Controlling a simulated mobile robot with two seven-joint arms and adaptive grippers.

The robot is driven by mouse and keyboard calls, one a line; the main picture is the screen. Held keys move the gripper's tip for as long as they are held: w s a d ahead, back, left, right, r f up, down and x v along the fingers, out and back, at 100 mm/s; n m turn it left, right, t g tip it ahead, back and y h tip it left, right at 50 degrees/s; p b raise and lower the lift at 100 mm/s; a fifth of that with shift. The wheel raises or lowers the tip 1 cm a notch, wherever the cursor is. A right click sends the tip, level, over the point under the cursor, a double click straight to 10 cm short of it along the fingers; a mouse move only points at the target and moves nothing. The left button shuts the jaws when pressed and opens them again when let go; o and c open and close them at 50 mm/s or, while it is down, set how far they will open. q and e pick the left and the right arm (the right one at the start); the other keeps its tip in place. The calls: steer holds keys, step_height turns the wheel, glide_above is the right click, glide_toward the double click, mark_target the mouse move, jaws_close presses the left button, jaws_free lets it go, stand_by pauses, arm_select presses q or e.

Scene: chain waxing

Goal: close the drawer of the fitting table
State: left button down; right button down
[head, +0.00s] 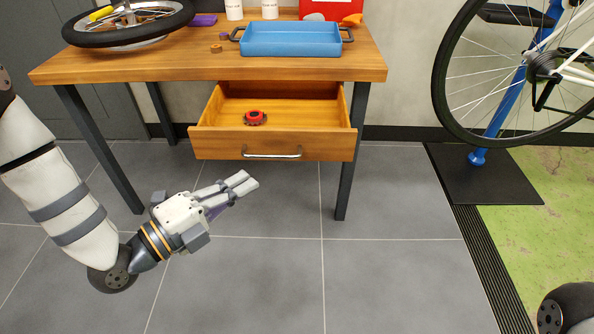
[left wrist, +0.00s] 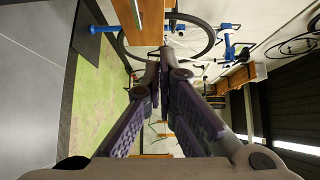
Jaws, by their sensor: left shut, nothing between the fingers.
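The fitting table (head: 150,68) has a wooden top and dark metal legs. Its drawer (head: 222,143) is pulled open toward me and has a metal bar handle (head: 272,154) on its front. A small red and black round part (head: 255,118) lies inside the drawer. My left gripper (head: 248,183) is shut and empty, in front of and below the drawer front, left of the handle and apart from it. In the left wrist view its fingers (left wrist: 166,60) are together, and a wooden edge (left wrist: 140,20) shows beyond them. My right gripper is not in view; only part of my right arm shows at the lower right.
A blue tray (head: 291,51), a wheel (head: 127,40), white cups (head: 234,10) and a red box (head: 331,10) are on the tabletop. A bicycle on a blue stand (head: 478,156) is at the right on a black mat (head: 490,185). The grey floor before the drawer is clear.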

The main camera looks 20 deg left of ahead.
arm_select(q)
steer(key=b, duration=0.2)
glide_toward(302, 134)
steer(key=d, duration=0.3)
steer(key=w, duration=0.3)
steer(key=shift+w+a, duration=0.3)
steer(key=shift+w+r, duration=0.1)
steer(key=shift+w, duration=0.15)
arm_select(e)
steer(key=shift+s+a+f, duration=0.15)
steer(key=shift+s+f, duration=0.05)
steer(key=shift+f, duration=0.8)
